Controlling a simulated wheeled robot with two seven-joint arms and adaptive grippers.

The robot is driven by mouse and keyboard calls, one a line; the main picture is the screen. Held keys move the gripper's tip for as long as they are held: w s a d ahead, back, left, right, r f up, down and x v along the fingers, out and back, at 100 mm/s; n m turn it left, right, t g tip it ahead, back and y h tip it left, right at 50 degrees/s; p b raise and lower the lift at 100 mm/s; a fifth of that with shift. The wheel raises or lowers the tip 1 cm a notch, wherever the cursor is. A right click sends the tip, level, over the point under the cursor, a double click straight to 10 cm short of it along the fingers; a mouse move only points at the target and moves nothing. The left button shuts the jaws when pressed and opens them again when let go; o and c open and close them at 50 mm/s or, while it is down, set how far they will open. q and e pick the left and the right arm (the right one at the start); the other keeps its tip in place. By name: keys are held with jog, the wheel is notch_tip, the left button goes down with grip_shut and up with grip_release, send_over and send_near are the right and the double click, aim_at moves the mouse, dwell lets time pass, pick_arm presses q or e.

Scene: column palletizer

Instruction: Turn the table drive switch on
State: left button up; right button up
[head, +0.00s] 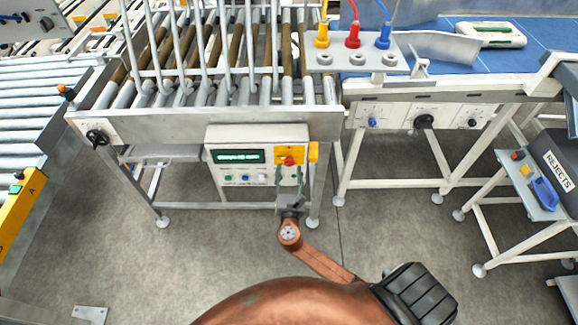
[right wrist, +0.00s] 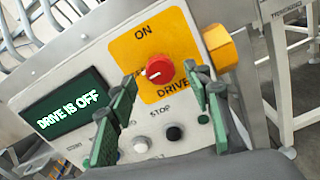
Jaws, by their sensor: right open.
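The drive switch is a red knob (right wrist: 159,69) on a yellow plate (right wrist: 180,42) marked ON and DRIVE, on the front of a control box. Its white mark points left. In the head view the knob (head: 289,161) sits at the box's upper right. A green display (right wrist: 68,108) left of the plate reads "DRIVE IS OFF". My right gripper (head: 289,178) is open in front of the box. In the right wrist view its green-padded fingers (right wrist: 165,90) stand on either side of the knob, apart from it as far as I can tell. My left gripper is not in view.
A black button (right wrist: 174,133) marked STOP and a white button (right wrist: 141,145) lie below the plate. A yellow block (right wrist: 222,48) juts from the box's right side. The roller table (head: 200,122) stands above the box. A rejects stand (head: 540,185) is at the right.

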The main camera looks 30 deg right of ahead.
aim_at(289, 165)
jog(key=shift+x, duration=1.6)
jog(key=c, duration=1.1)
